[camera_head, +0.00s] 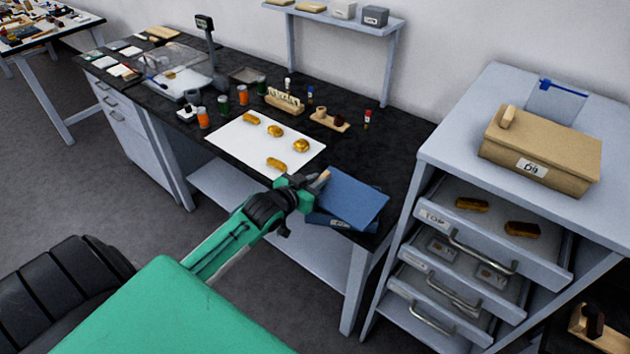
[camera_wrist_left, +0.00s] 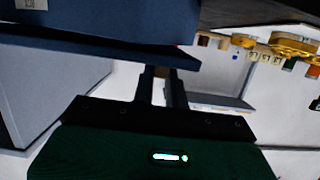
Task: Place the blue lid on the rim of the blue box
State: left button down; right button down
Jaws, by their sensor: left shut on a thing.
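The blue lid (camera_head: 353,198) is a flat blue panel at the near right corner of the black worktop. The blue box (camera_head: 333,221), with a pale label, shows just below its near edge; the lid hides most of it. My left gripper (camera_head: 316,184) is at the lid's left side, shut on its small tan knob. In the left wrist view the fingers (camera_wrist_left: 163,84) close on the knob beside the lid's slab (camera_wrist_left: 100,49), with the labelled box (camera_wrist_left: 90,14) close against it. I cannot tell whether the lid touches the rim. My right gripper is not in view.
A white sheet (camera_head: 238,147) with several gold pieces lies left of the box. Jars and small bottles stand behind. A grey cabinet (camera_head: 440,150) with an open top drawer (camera_head: 545,262) stands to the right, carrying a tan box (camera_head: 545,150).

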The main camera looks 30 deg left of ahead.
pick_arm(q)
jog(key=c, duration=1.4)
grip_release()
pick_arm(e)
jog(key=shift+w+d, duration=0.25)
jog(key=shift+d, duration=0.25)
pick_arm(q)
jog(key=shift+s, duration=0.15)
